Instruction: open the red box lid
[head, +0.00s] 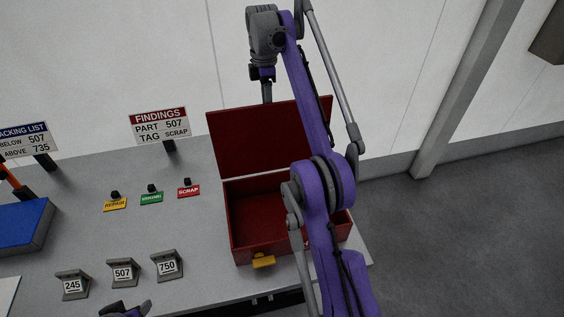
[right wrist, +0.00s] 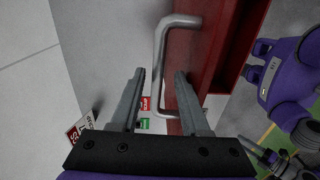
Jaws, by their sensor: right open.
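The red box (head: 256,243) stands at the right end of the grey bench. Its red lid (head: 248,145) is raised, standing up and leaning slightly back from the rear edge, so the inside shows. My right gripper (head: 267,92) is at the lid's top edge, pointing down. In the right wrist view my right gripper (right wrist: 160,74) is open, and a grey metal handle (right wrist: 160,62) on the lid shows between its fingers; I cannot tell whether they touch. A small purple and dark part of my left gripper (head: 126,309) shows at the bottom edge; its jaws are unclear.
A yellow latch (head: 263,261) is on the box front. Small tags (head: 188,188) and number stands (head: 168,265) are left of the box. A findings sign (head: 160,123) stands behind them. A blue box (head: 25,226) is at far left. My right arm covers the box's right side.

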